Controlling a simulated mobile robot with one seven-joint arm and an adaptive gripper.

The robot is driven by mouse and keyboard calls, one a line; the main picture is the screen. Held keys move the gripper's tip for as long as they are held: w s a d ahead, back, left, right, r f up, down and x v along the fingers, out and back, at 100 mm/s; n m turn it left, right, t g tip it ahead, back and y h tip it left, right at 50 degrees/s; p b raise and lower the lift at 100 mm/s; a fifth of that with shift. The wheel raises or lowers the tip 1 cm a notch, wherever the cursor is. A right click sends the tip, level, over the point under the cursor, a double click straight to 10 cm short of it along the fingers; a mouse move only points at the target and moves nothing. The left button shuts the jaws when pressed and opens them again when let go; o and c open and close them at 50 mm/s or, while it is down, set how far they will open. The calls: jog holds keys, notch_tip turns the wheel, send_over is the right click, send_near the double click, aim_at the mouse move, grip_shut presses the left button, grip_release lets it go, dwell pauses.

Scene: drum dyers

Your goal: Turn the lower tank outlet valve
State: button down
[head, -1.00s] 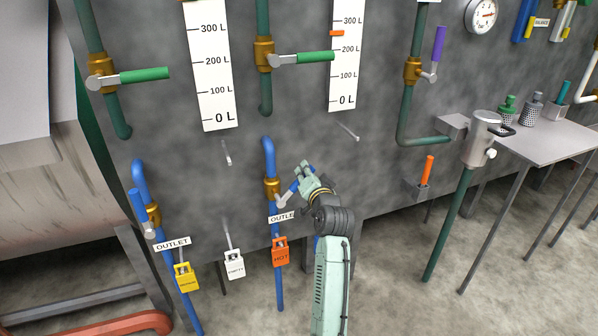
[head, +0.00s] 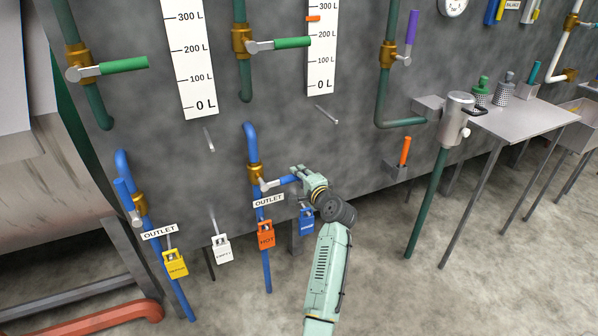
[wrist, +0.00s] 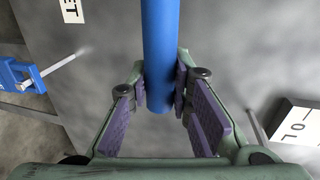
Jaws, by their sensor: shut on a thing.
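The outlet valve in the middle has a brass body (head: 255,172) on a blue pipe (head: 251,143), above a white OUTLET label (head: 268,200). Its lever has a blue handle (head: 284,181) that points right, nearly level, in the head view. My gripper (head: 303,177) is shut on the outer end of this handle. In the wrist view the blue handle (wrist: 160,45) stands between the purple-padded fingers of my gripper (wrist: 162,88).
Tags hang below: orange HOT (head: 266,236), white (head: 221,248), yellow (head: 175,264) and blue (head: 306,222). Green-handled valves (head: 292,43) sit higher on the grey wall. A green post (head: 427,205) and metal table (head: 520,113) stand right. Open floor lies in front.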

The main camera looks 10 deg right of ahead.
jog(key=shift+f, duration=0.4)
jog(key=c, duration=1.4)
grip_release()
jog(key=shift+c, duration=0.2)
jog(key=v, duration=1.2)
